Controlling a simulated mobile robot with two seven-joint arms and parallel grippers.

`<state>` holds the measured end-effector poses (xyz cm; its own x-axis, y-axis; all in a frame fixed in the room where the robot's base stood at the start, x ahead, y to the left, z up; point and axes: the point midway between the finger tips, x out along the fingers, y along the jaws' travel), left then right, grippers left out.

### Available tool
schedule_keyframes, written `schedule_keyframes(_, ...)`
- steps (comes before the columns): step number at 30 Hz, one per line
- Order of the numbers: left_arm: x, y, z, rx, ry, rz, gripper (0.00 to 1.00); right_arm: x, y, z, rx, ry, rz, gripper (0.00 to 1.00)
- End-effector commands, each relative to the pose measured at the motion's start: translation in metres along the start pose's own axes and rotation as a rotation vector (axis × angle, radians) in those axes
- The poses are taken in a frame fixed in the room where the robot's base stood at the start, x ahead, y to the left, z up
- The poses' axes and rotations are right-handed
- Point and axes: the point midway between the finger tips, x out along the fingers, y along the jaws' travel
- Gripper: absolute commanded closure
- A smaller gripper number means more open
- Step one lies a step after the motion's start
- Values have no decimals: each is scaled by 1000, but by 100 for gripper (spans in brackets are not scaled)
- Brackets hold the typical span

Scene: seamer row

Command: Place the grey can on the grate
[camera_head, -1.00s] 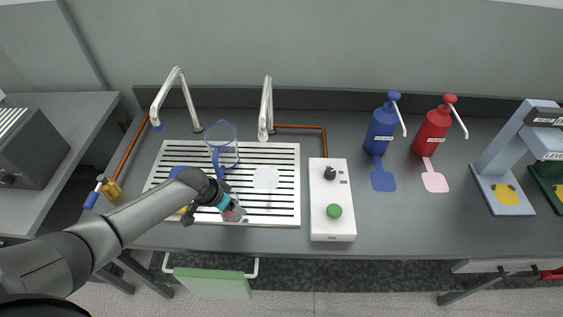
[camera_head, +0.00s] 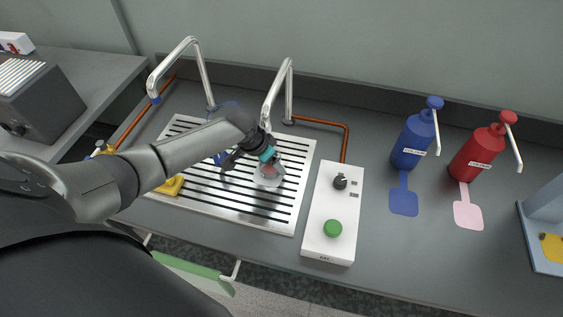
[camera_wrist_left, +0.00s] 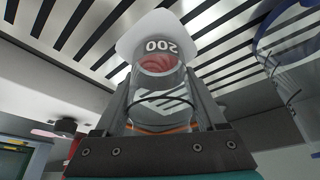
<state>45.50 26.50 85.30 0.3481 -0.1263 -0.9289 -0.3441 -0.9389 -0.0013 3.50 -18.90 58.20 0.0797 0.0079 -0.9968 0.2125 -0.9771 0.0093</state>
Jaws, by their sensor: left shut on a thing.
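The steel grate (camera_head: 298,205) with dark slots lies on the counter under two taps. My left gripper (camera_head: 262,165) is over its right part, shut on a see-through greyish can (camera_head: 270,173) with something reddish inside. The can also shows between the fingers in the left wrist view (camera_wrist_left: 158,100). It is at a white pad (camera_head: 271,183) on the grate; I cannot tell whether it touches. The pad (camera_wrist_left: 135,35) shows beyond the can in the wrist view, where "200" reads upside down. My right gripper is not in view.
A clear blue-rimmed jug (camera_wrist_left: 290,55) stands close by, mostly behind my arm in the head view. The right tap (camera_head: 270,105) rises close behind my gripper. A white box (camera_head: 333,210) with a green button is right of the grate. Blue (camera_head: 413,140) and red (camera_head: 476,155) pump bottles stand farther right.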

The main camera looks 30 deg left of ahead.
Motion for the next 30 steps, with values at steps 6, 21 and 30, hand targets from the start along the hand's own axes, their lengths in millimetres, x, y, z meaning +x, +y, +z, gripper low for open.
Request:
schedule_keyframes(6,2,-1,-2,2,6,1,88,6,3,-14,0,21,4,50)
schedule_keyframes(21,5,-1,-1,2,5,1,0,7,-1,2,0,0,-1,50)
schedule_keyframes(30,1,-1,-2,2,5,1,0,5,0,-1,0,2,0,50)
